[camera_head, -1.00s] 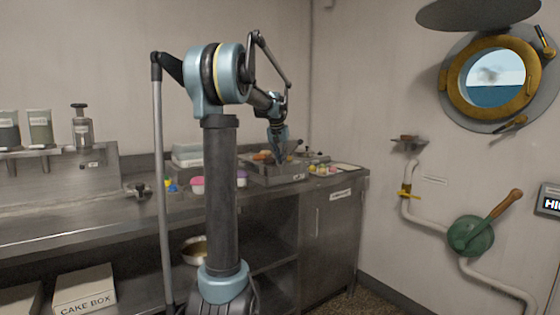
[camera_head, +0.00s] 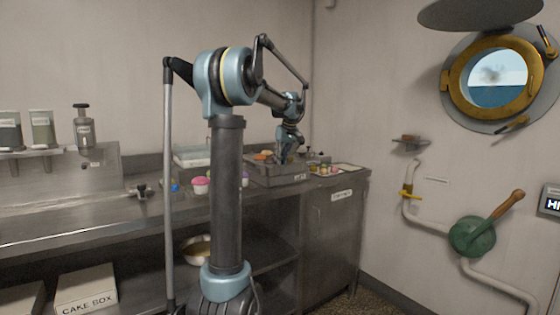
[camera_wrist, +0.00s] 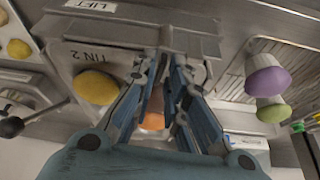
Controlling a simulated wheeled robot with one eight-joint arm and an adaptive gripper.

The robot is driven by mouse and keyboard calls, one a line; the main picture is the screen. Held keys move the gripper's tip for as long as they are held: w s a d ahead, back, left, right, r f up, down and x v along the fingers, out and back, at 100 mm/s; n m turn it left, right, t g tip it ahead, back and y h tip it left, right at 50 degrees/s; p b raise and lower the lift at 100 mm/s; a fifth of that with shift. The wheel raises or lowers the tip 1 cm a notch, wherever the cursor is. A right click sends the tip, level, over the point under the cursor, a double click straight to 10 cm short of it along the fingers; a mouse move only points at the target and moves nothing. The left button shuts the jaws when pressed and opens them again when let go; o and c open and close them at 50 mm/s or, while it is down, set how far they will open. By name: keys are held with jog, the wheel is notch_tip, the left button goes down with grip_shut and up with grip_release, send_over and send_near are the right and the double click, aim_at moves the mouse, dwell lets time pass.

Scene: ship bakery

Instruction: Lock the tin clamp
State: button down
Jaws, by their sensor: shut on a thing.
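A grey metal block (camera_wrist: 130,33) with a "LIFT" label is at the top of the wrist view, and I take it for the tin clamp. Below it is a tin (camera_wrist: 70,55) marked "TIN 2", with a yellow bun (camera_wrist: 95,87) in it. My gripper (camera_wrist: 166,58) is at the block's lower edge, its blue fingers closed on a grey part there. The fingers hide most of that part. An orange bun (camera_wrist: 153,121) shows between the fingers. In the head view my gripper (camera_head: 285,158) is down at the grey tin unit (camera_head: 280,178) on the counter.
Cupcakes stand beside the unit, a purple one (camera_wrist: 268,82) and a green one (camera_wrist: 272,110) in the wrist view. A black-knobbed lever (camera_wrist: 12,126) is at left. The steel counter (camera_head: 80,215) has bare room at left.

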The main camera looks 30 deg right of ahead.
jog(key=shift+w+a+n, duration=0.1)
jog(key=shift+n, duration=0.4)
jog(key=c, duration=1.8)
grip_release()
jog(key=v, duration=1.2)
jog(key=shift+w+d, duration=0.1)
jog(key=shift+d, duration=0.1)
